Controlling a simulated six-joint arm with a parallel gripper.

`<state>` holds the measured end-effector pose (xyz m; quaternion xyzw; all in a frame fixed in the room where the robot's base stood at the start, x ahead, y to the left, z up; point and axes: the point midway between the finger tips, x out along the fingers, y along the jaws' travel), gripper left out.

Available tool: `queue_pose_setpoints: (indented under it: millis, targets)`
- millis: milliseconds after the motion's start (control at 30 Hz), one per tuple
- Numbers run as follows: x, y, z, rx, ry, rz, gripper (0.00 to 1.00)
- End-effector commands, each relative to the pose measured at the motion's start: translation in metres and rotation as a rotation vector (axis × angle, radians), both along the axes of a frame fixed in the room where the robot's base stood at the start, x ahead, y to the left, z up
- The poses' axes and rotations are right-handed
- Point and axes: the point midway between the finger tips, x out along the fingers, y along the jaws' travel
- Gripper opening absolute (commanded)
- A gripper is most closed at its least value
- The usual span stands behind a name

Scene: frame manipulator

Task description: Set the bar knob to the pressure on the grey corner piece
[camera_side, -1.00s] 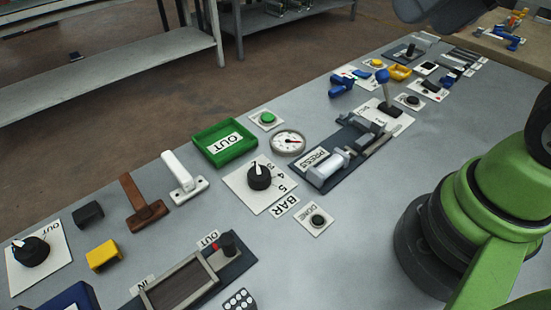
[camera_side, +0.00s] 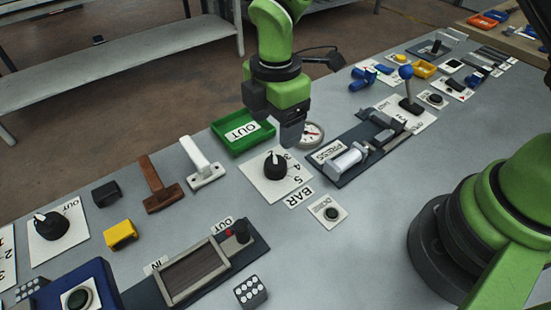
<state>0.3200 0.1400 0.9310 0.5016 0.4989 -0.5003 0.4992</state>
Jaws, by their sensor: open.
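The bar knob (camera_side: 275,166) is black with a white pointer, which points up and slightly left in the picture. It sits on a white plate (camera_side: 260,187) with the numbers 3, 4 and 5 visible beside a BAR label (camera_side: 298,197). My gripper (camera_side: 277,120) hangs above and just behind the knob, apart from it, with open jaws. It partly covers the round gauge (camera_side: 312,134) and the edge of the green OUT tray (camera_side: 228,129). I cannot pick out a grey corner piece or a pressure written on one.
The press (camera_side: 352,160) stands right of the knob, with a DONE button (camera_side: 331,213) in front. A blue-topped lever (camera_side: 408,90) stands at the back right.

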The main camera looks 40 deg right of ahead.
Motion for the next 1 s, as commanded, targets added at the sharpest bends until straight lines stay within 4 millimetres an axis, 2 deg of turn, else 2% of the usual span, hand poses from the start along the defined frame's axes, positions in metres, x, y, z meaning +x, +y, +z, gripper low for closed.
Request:
queue_pose_setpoints:
  millis: [167, 400, 600, 967, 1000]
  targets:
    - [-0.001, 0.0, -0.021, -0.004, 0.006, 0.009, 0.73]
    - [-0.001, 0.0, -0.067, -0.004, 0.006, 0.005, 0.73]
    - [0.0, 0.0, -0.092, -0.002, 0.003, 0.004, 0.73]
    - [0.0, 0.0, -0.099, -0.002, 0.001, 0.003, 0.73]
    - [0.0, 0.0, -0.099, -0.002, 0.001, 0.003, 0.7]
